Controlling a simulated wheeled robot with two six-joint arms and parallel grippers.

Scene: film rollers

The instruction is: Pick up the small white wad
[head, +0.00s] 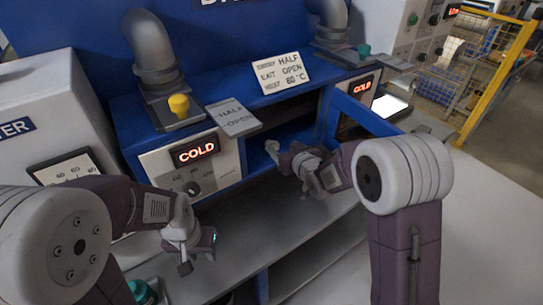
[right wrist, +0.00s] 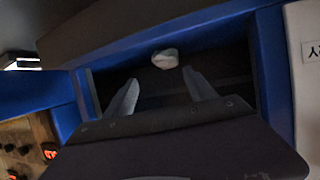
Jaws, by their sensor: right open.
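The small white wad (right wrist: 165,58) lies inside a dark, blue-framed compartment in the right wrist view, just beyond my right fingertips and between their lines. In the head view, a small pale lump (head: 271,145) at the end of my right gripper appears to be the same wad. My right gripper (right wrist: 160,77) is open and empty, its two grey fingers apart and reaching into the compartment. My left gripper (head: 198,262) hangs over the grey shelf, at the lower left of the head view, with its fingers apart and nothing seen between them.
Blue walls (right wrist: 88,95) closely flank the compartment. An open blue door (head: 362,113) stands right of my right gripper in the head view. A control box with a COLD display (head: 195,151) is on the left. A grey shelf (head: 265,225) runs below.

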